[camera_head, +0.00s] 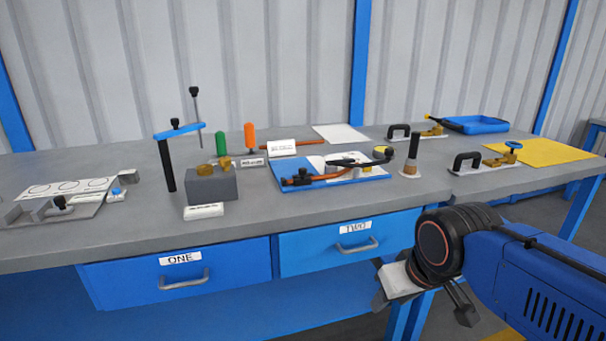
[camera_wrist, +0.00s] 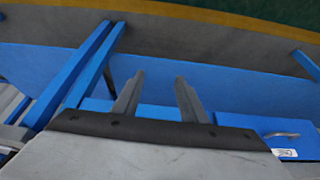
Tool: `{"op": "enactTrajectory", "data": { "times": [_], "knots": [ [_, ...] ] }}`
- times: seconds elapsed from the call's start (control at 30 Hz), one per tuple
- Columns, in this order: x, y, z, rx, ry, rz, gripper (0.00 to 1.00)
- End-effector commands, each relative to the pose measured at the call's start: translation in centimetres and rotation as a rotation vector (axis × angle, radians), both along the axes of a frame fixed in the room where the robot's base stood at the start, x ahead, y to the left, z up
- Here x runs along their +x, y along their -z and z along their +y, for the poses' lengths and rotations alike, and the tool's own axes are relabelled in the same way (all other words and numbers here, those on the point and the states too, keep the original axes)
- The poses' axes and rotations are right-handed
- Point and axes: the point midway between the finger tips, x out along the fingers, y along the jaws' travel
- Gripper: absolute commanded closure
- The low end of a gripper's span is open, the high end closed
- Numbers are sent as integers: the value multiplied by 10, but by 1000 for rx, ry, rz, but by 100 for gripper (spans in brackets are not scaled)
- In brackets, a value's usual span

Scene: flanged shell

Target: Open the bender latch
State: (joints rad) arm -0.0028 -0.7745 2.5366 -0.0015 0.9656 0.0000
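A tool with black arms and an orange-brown handle (camera_head: 299,181) lies on a blue mat (camera_head: 325,181) at the middle of the workbench; it looks like the bender. Its latch is too small to make out, so I cannot tell its state. My gripper (camera_head: 423,306) is at the lower right in the head view, in front of the bench and below its top, well apart from the tool. In the wrist view my gripper (camera_wrist: 159,80) has two fingers apart with nothing between them. The tool is not in the wrist view.
The grey workbench (camera_head: 110,235) has blue drawers marked ONE (camera_head: 225,268) and TWO (camera_head: 300,253). A grey block (camera_head: 211,186) and a blue-lever stand (camera_head: 178,131) are left of the mat. A dark upright handle (camera_head: 412,150) and toggle clamps (camera_head: 485,163) stand to the right.

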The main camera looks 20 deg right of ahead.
Motion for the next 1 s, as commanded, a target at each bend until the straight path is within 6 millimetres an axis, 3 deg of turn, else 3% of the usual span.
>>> {"op": "enactTrajectory", "data": {
  "times": [0.3,0.43,1.0],
  "knots": [
    [1,-2,0,0,-1,1,64],
    [13,-20,1,-4,-15,16,64],
    [150,-197,21,-42,-163,179,64]
  ]
}}
